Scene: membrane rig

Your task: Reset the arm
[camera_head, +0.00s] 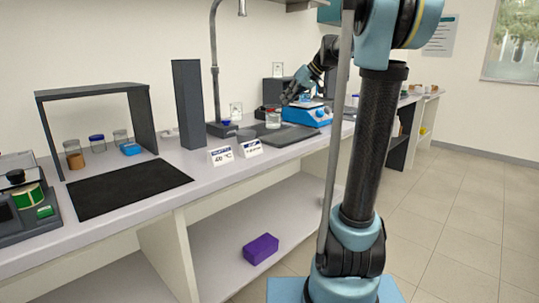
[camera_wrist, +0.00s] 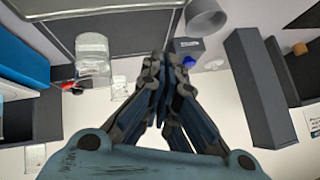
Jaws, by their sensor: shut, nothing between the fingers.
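My gripper (camera_head: 290,97) is above the bench in the head view, close to a clear beaker (camera_head: 273,118) and a blue device (camera_head: 308,114). In the wrist view the fingers of my gripper (camera_wrist: 163,60) meet at their tips, with nothing between them. The beaker shows in the wrist view (camera_wrist: 93,55), left of the fingers and apart from them. My arm reaches over the bench from the right in the head view.
A dark upright block (camera_head: 188,104) and a tap (camera_head: 215,70) stand on the bench (camera_head: 180,160). Small label cards (camera_head: 221,156) stand near the front edge. A black mat (camera_head: 128,187) lies in front of a dark frame (camera_head: 40,125). A purple box (camera_head: 261,249) lies on the lower shelf.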

